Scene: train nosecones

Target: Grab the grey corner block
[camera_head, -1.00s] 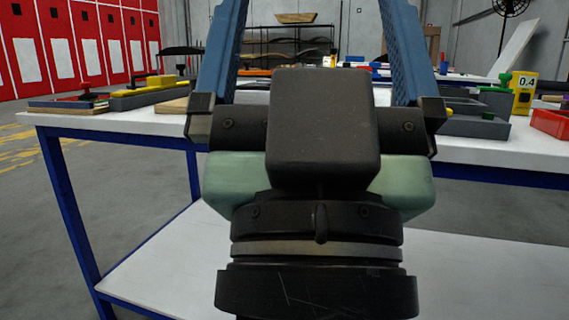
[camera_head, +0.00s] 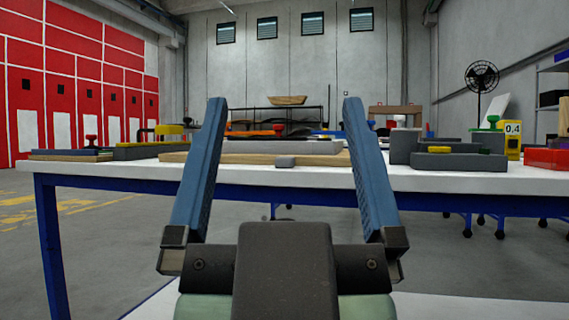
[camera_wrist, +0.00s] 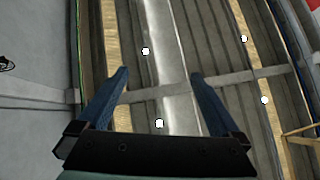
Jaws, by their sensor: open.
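A small grey block (camera_head: 285,161) lies at the front edge of the wooden board on the white table, seen between my fingers in the head view. It may be the corner block, but its shape is too small to tell. Larger grey blocks (camera_head: 458,160) stand at the right. My gripper (camera_head: 285,101) is open and empty, its two blue fingers pointing up in front of the table. In the wrist view my gripper (camera_wrist: 160,73) has only ceiling beams and lights beyond it; no block shows there.
The white table (camera_head: 120,174) has a blue frame. A wooden board with a long grey piece (camera_head: 290,147) lies in its middle. Grey and yellow parts stand at the left. A yellow box marked 0,4 (camera_head: 513,140) and a red bin (camera_head: 547,158) are at the right.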

